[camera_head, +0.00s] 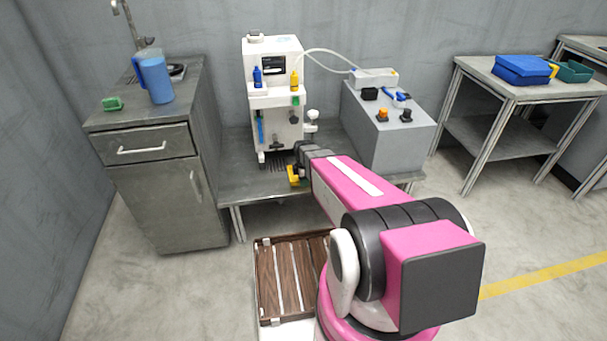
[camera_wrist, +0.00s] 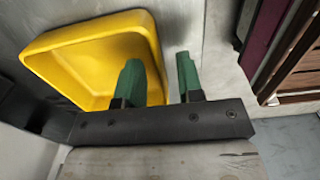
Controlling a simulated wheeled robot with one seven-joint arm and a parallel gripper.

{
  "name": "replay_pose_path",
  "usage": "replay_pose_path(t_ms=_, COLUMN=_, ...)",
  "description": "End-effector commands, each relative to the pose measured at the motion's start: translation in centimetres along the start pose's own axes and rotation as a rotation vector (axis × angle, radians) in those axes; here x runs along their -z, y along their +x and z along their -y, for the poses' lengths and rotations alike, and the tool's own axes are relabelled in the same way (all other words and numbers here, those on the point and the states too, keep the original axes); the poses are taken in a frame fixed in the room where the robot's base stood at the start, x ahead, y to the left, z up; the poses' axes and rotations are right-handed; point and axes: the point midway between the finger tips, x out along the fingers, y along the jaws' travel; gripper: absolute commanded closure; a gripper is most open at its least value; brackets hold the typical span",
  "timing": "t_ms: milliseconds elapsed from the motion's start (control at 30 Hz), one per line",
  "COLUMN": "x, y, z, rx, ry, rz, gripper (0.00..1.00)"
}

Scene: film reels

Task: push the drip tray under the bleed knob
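The yellow drip tray (camera_head: 293,177) is on the bench in front of the white machine (camera_head: 274,110), at its lower right, partly hidden by my arm. In the wrist view the tray (camera_wrist: 95,52) fills the upper left, with its hollow side showing. My gripper (camera_wrist: 158,65) has two green fingers with a gap between them; the left finger overlaps the tray's right part in the picture. I cannot tell whether they touch. Dark knobs, one low on the machine's front (camera_head: 277,146), show in the head view; I cannot tell which is the bleed knob.
A grey box (camera_head: 388,135) with small parts on top stands right of the machine. A cabinet (camera_head: 158,185) with a blue jug (camera_head: 154,78) is on the left. Bare bench top shows left of the machine.

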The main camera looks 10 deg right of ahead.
Motion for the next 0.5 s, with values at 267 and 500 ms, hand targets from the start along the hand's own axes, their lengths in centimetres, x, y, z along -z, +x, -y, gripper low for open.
replay_pose_path(t_ms=267, x=0.0, y=1.13, z=-0.01, rx=-0.001, ry=0.0, rz=0.0, gripper=0.66)
replay_pose_path(t_ms=500, x=0.0, y=1.11, z=0.0, rx=-0.001, ry=0.0, rz=0.0, gripper=0.72)
